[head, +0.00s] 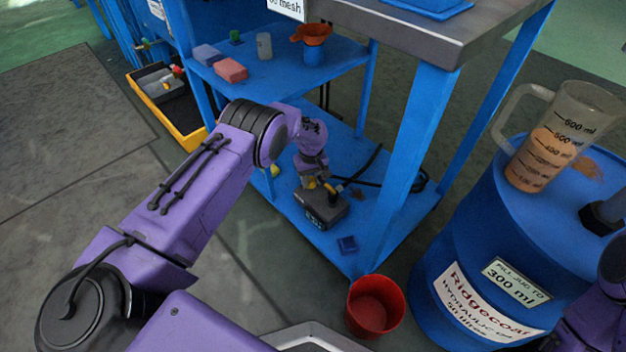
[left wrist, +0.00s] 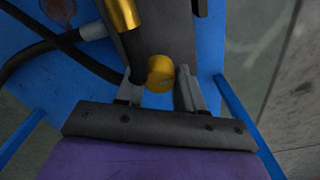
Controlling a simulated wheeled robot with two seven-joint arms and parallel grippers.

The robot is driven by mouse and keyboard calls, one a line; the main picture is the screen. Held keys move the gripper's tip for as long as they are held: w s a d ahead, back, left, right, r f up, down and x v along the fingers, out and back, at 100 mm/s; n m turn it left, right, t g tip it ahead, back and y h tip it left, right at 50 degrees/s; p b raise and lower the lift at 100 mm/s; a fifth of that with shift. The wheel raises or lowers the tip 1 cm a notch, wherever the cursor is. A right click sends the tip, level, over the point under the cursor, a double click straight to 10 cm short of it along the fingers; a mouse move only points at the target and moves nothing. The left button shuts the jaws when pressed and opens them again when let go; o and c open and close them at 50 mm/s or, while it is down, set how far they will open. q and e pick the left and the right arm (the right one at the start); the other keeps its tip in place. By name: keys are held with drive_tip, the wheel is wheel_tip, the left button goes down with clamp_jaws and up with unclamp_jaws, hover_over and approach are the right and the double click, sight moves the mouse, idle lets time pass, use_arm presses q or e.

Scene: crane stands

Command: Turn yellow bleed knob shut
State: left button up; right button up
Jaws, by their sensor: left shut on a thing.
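The yellow bleed knob (left wrist: 160,73) sits between the two fingers of my left gripper (left wrist: 158,88) in the left wrist view. The fingers are shut on it. In the head view my left gripper (head: 312,180) reaches down to a dark pump unit (head: 322,208) on the lower blue shelf, and the knob is mostly hidden there by the gripper. A gold cylinder (left wrist: 124,14) on the unit shows beyond the knob in the wrist view.
Black hose runs behind the pump on the blue lower shelf (head: 385,228). A blue leg (head: 408,150) stands right of it. A red bucket (head: 374,305) is on the floor in front. A blue drum (head: 460,235) carries a measuring jug (head: 560,140) at right.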

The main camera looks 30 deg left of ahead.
sight(310, 181)
use_arm(q)
drive_tip(key=shift+s+a+f, duration=0.15)
drive_tip(key=shift+s+a, duration=0.15)
drive_tip(key=o, duration=1)
drive_tip(key=shift+o, duration=0.2)
drive_tip(key=shift+w+d, duration=0.1)
drive_tip(key=shift+r, duration=0.25)
wheel_tip(310, 181, up, 10)
drive_tip(key=p, duration=0.4)
drive_tip(key=shift+p, duration=0.4)
use_arm(e)
drive_tip(key=shift+m+t+h, duration=0.5)
drive_tip(key=shift+m+t, duration=0.2)
drive_tip(key=r, duration=0.1)
drive_tip(key=w+r, duration=0.1)
drive_tip(key=r, duration=0.1)
drive_tip(key=w+r, duration=0.1)
drive_tip(key=r, duration=0.1)
drive_tip(key=shift+d, duration=0.2)
drive_tip(key=shift+s, duration=0.15)
